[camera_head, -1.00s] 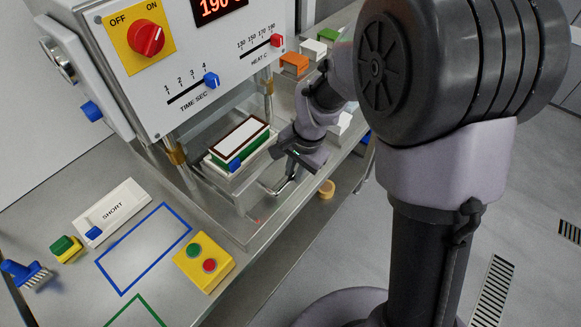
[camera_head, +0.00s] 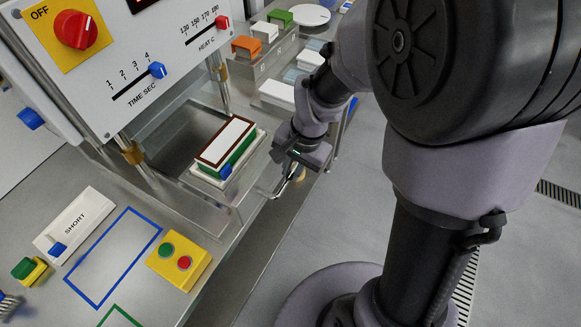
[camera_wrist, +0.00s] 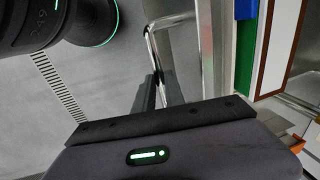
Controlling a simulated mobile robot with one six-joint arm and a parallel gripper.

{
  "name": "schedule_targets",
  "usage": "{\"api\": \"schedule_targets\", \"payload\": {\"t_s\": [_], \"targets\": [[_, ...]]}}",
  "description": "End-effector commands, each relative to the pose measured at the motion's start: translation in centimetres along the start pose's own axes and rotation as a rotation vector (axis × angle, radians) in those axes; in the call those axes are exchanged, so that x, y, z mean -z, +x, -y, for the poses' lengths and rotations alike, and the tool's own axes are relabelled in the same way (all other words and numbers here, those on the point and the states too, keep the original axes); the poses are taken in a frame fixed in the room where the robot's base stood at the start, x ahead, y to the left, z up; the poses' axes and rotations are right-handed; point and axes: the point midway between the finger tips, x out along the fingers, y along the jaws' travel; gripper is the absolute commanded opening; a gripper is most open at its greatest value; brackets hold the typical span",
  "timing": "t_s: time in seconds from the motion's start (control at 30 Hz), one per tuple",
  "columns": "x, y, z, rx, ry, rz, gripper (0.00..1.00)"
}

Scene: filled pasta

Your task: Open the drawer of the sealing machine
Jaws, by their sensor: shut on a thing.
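The sealing machine (camera_head: 125,85) stands at the upper left in the head view, with its knob and sliders. Its metal drawer (camera_head: 206,190) is slid partway out at the front, with an open recess behind its load. A tray with green sides, a brown rim and a white top (camera_head: 228,140) sits on the drawer. My gripper (camera_head: 288,166) is shut on the bent metal drawer handle (camera_head: 266,193). In the wrist view the dark fingers (camera_wrist: 158,94) close around the handle bar (camera_wrist: 150,42); the exact contact is partly hidden.
A yellow box with green and red buttons (camera_head: 180,262) and a white SHORT block (camera_head: 75,222) stand on the bench at left. Orange, white and green blocks stand in a rack (camera_head: 262,62) behind. Open floor (camera_head: 440,165) lies to the right of the bench.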

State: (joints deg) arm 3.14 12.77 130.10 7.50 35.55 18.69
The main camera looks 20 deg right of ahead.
Motion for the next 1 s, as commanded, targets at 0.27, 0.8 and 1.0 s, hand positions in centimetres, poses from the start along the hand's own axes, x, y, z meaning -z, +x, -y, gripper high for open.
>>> {"api": "schedule_targets", "payload": {"t_s": [0.27,0.8,1.0], "targets": [[0.0,0.0,0.0,0.000,0.000,0.000,0.36],[0.1,-7.3,0.2,0.003,0.001,-0.004,0.36],[0.1,-13.7,0.2,0.003,0.001,-0.003,0.36]]}}
